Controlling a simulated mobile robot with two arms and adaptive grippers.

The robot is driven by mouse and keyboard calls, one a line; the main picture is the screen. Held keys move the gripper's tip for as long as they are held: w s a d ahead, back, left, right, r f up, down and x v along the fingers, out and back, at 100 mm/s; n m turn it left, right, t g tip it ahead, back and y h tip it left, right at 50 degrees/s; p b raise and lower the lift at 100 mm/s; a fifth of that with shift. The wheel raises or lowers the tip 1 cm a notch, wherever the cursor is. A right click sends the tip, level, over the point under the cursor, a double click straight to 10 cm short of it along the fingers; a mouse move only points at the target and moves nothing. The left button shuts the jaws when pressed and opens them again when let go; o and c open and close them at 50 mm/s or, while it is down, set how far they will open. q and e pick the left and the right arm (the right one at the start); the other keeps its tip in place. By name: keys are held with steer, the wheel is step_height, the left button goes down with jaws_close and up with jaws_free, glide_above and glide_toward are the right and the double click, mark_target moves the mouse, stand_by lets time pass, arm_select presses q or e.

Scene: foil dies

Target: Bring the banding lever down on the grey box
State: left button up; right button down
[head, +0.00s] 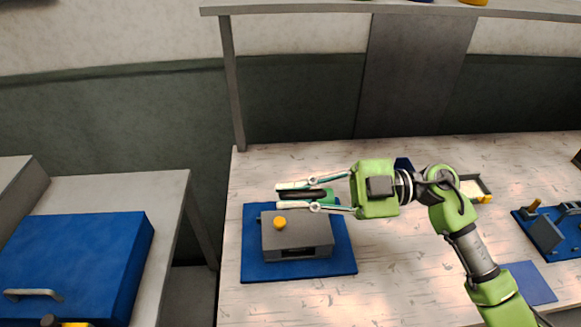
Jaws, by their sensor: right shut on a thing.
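The grey box (297,238) sits on a blue mat (345,262) on the light wooden bench. A round yellow knob (280,222) stands on its top, near the left. My right gripper (279,197) reaches in from the right, over the back edge of the box. Its two long fingers point left and are shut on a dark bar (303,195), which looks like the banding lever. The fingers and arm partly cover the lever, so its hinge and exact tilt cannot be made out. My left gripper is not in view.
A blue case (75,262) with a grey handle lies on the left table, across a gap. A shelf (400,10) spans the back above.

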steer(key=s+f+n+b, duration=0.3)
steer(key=f+b, duration=0.3)
steer(key=f, duration=0.3)
steer(key=s+f+n+b, duration=0.2)
steer(key=s+f+b, duration=0.2)
steer(key=f+b, duration=0.3)
step_height(320, 180, down, 3)
steer(key=shift+s+f+n, duration=0.1)
steer(key=shift+s+n, duration=0.1)
steer(key=shift+n, duration=0.2)
steer(key=shift+f, duration=0.15)
steer(key=c, duration=2.1)
jaws_free()
steer(key=shift+c, duration=0.2)
steer(key=shift+w, duration=0.1)
